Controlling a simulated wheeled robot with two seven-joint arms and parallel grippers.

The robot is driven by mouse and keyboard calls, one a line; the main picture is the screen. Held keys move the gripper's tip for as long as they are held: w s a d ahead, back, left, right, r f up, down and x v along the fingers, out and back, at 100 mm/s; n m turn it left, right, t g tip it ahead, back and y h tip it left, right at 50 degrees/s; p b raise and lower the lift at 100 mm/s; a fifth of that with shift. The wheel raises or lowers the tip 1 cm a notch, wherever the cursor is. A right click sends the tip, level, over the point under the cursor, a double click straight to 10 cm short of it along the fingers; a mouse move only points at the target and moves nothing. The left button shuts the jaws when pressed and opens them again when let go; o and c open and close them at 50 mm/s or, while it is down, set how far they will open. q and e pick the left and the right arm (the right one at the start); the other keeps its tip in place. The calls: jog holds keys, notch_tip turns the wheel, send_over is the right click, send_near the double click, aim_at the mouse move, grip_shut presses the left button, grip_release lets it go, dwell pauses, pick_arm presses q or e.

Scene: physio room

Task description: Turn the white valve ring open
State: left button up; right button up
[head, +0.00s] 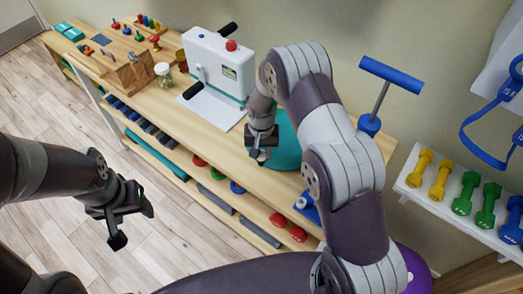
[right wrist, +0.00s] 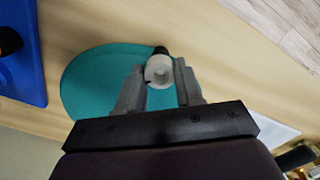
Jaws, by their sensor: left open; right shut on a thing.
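The white valve ring (right wrist: 158,70) shows in the right wrist view at the edge of a round teal cushion (right wrist: 92,88). A dark stub sticks out just beyond the ring. My right gripper (head: 261,154) is shut on the ring, with one grey finger on each side of it. In the head view the cushion (head: 287,152) lies on the wooden top, partly hidden behind my right arm. The ring is too small to make out clearly there. My left gripper (head: 126,222) is open and empty, over the floor in front of the bench.
A white device with a red knob (head: 222,66) stands left of the cushion. A blue T-handled tool (head: 385,85) stands to its right. Coloured dumbbells (head: 465,192) sit on a white rack at the right. A lower shelf (head: 245,228) holds several small items.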

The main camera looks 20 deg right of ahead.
jog(key=o, duration=1)
